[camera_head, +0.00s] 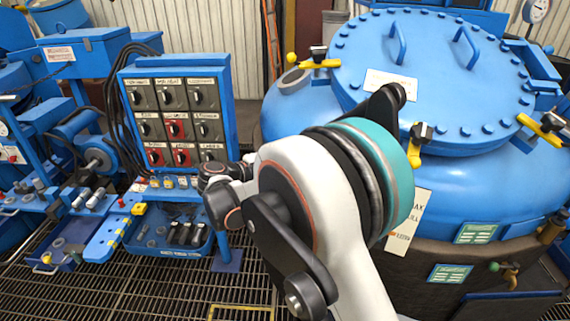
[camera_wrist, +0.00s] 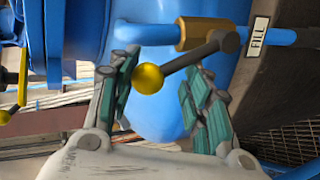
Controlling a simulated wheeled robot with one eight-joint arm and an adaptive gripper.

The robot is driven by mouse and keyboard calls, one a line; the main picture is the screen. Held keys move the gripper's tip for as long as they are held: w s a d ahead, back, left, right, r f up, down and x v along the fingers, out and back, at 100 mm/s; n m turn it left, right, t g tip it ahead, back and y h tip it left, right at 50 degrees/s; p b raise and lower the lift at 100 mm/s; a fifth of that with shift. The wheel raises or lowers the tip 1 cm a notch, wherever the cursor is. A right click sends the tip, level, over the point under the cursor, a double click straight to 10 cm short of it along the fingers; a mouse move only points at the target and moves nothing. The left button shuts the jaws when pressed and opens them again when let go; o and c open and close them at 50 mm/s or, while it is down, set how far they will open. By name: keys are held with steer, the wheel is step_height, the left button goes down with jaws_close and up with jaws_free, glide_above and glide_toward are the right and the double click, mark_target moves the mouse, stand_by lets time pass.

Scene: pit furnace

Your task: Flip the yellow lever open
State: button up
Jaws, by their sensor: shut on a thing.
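The lever is a dark rod with a yellow ball knob (camera_wrist: 149,78) in the wrist view. Its rod runs up and right to a brass valve body (camera_wrist: 200,33) on a blue pipe, beside a "FILL" label (camera_wrist: 259,36). My gripper (camera_wrist: 162,76) has its teal-padded fingers on either side of the lever and is shut on it. The knob sits close against the left finger; the rod passes by the right fingertip. In the head view my arm hides the gripper and this lever.
A large blue vessel (camera_head: 465,176) with a bolted lid and yellow clamps (camera_head: 415,141) stands right. A switch panel (camera_head: 178,122) and a tool bench are at left. A green-knobbed valve (camera_head: 507,272) is at lower right. The grated floor (camera_head: 140,290) shows clear at lower left.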

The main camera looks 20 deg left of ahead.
steer(key=shift+s+d+f, duration=0.1)
steer(key=shift+d+f, duration=0.2)
steer(key=o, duration=1.5)
steer(key=shift+o, duration=0.6)
steer(key=shift+d+r, duration=0.1)
steer(key=shift+d, duration=0.05)
steer(key=shift+s+a+r, duration=0.1)
steer(key=shift+a, duration=0.15)
steer(key=shift+s+a+r, duration=0.1)
steer(key=shift+s+a, duration=0.1)
steer(key=shift+s, duration=0.05)
steer(key=v, duration=1.1)
